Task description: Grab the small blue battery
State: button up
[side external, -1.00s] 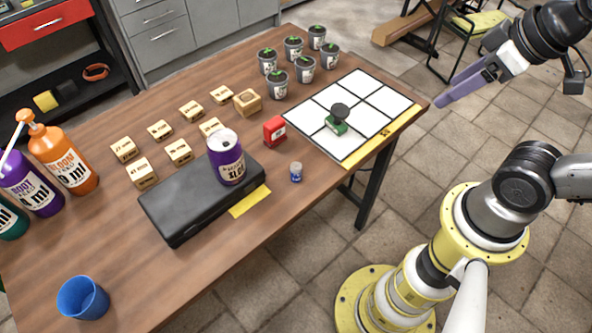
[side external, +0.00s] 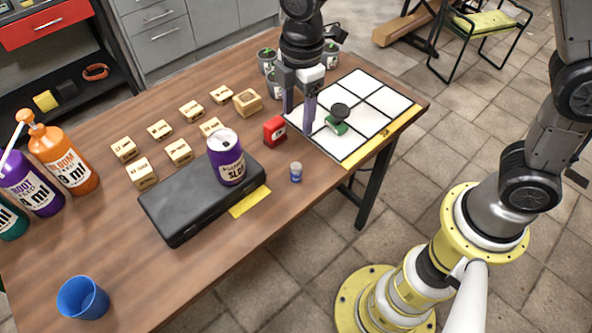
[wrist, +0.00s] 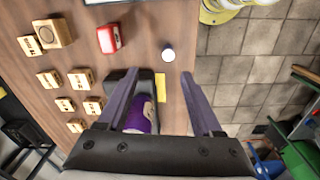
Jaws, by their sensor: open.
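The small blue battery (side external: 296,172) stands upright near the front edge of the wooden table, with a pale top and blue lower part. It also shows in the wrist view (wrist: 168,54), ahead of and between the fingers. My gripper (side external: 298,118) is open and empty, pointing down above the table behind the battery in the side view. Its two purple fingers (wrist: 163,84) are spread wide in the wrist view. Nothing is between the fingertips that I can see touching them.
A red block (side external: 274,130) stands close to the gripper. A black case (side external: 185,210) with a purple can (side external: 226,160) on it lies left of the battery. A white grid board (side external: 365,100) with a green stamp (side external: 337,122) is to the right. Plant pots (side external: 268,60) stand behind.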

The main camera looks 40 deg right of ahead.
aim_at(296, 166)
jog(key=f, duration=0.7)
jog(key=a+f, duration=0.1)
jog(key=f, duration=0.2)
jog(key=shift+s+a+f, duration=0.1)
jog(key=shift+s+f, duration=0.05)
jog(key=shift+s, duration=0.25)
jog(key=f, duration=0.4)
jog(key=shift+s+a, duration=0.15)
jog(key=shift+s, duration=0.05)
jog(key=shift+f, duration=0.6)
grip_shut()
